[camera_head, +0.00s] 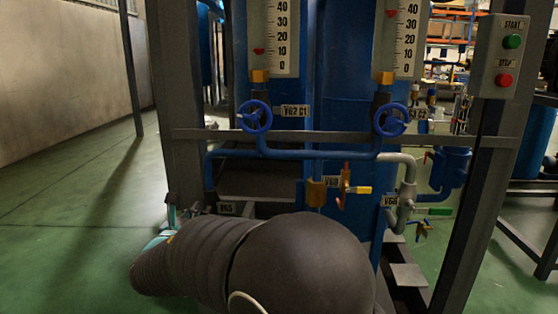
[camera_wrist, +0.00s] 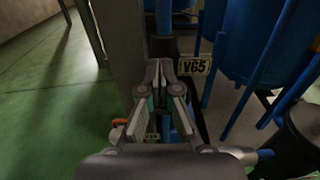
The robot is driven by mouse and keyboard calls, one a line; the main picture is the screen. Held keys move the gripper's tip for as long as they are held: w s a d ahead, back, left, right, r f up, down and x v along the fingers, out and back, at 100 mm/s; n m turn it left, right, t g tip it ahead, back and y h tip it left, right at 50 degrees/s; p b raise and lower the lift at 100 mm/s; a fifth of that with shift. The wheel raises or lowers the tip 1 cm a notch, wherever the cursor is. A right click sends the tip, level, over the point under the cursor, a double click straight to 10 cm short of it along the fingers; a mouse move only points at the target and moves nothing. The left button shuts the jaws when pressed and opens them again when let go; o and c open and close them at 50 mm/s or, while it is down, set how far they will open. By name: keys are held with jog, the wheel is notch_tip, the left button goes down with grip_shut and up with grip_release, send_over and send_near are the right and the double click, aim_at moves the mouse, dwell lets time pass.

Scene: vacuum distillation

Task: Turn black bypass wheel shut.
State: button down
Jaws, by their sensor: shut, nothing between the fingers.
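My gripper (camera_wrist: 160,66) is shut and empty in the wrist view. Its fingertips point at a dark part (camera_wrist: 162,46) at the end of a blue pipe (camera_wrist: 163,16), beside the V65 label (camera_wrist: 194,66). I cannot tell whether this dark part is the black bypass wheel, or whether the fingertips touch it. No clear black wheel rim shows in either view. In the head view the V65 label (camera_head: 227,208) is low on the left of the frame. My dark arm covers the area below it, and my gripper (camera_head: 171,212) shows only in small part at the left.
Two blue handwheels (camera_head: 255,117) (camera_head: 390,120) sit below the gauges. A grey upright post (camera_wrist: 118,50) stands close left of the gripper. Green floor (camera_head: 80,220) is clear at left.

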jog(key=shift+s+d+f+b, duration=0.1)
jog(key=shift+d+b, duration=0.7)
jog(key=shift+d, duration=0.1)
jog(key=shift+d+f+b, duration=0.25)
jog(key=shift+d+b, duration=0.15)
jog(key=shift+b, duration=0.05)
jog(key=shift+r, duration=0.15)
jog(key=shift+d+r, duration=0.1)
jog(key=shift+r, duration=0.1)
jog(key=s, duration=0.6)
jog(key=shift+a+r+b, duration=0.2)
jog(key=shift+b, duration=0.2)
